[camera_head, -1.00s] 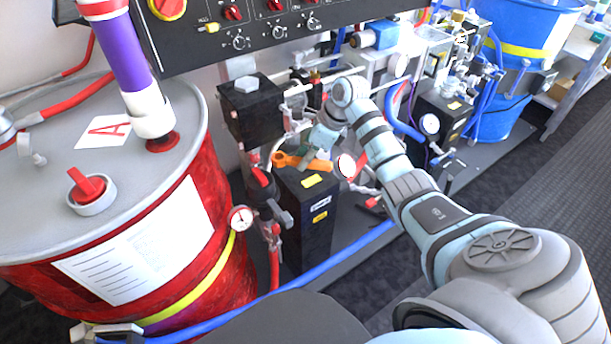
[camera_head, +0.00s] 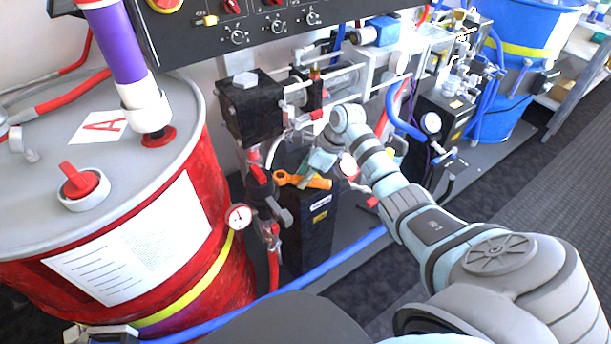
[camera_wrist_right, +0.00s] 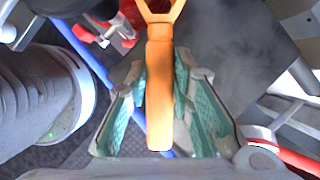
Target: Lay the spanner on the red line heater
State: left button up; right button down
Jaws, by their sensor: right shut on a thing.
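The orange spanner (camera_head: 302,181) is in my right gripper (camera_head: 322,160), over the top of the black box-shaped heater (camera_head: 312,238) beside the red drum. In the head view I cannot tell whether the spanner touches the heater's top or is just above it. In the right wrist view the spanner (camera_wrist_right: 160,85) lies lengthwise between the teal finger pads of the gripper (camera_wrist_right: 162,95), its forked end pointing away. The spanner hides part of the heater's top. My left gripper is not in view.
The red drum (camera_head: 185,275) with a pressure gauge (camera_head: 240,217) stands left of the heater. A black pump block (camera_head: 250,108) and pipework are behind it. A blue hose (camera_head: 335,262) runs along the front. Blue drums (camera_head: 505,110) stand at the far right.

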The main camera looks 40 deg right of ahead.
jog(key=shift+f, duration=0.1)
jog(key=c, duration=1.4)
grip_release()
jog(key=shift+a, duration=0.1)
jog(key=shift+f, duration=0.1)
jog(key=v, duration=0.1)
jog(key=p+v, duration=0.1)
jog(key=shift+w+r+p, duration=0.15)
jog(key=shift+r+p, duration=0.25)
jog(key=shift+r, duration=0.1)
jog(key=p+v, duration=0.1)
jog(key=v, duration=0.9)
jog(key=shift+r+p, duration=0.15)
jog(key=shift+p, duration=0.2)
jog(key=shift+s, duration=0.2)
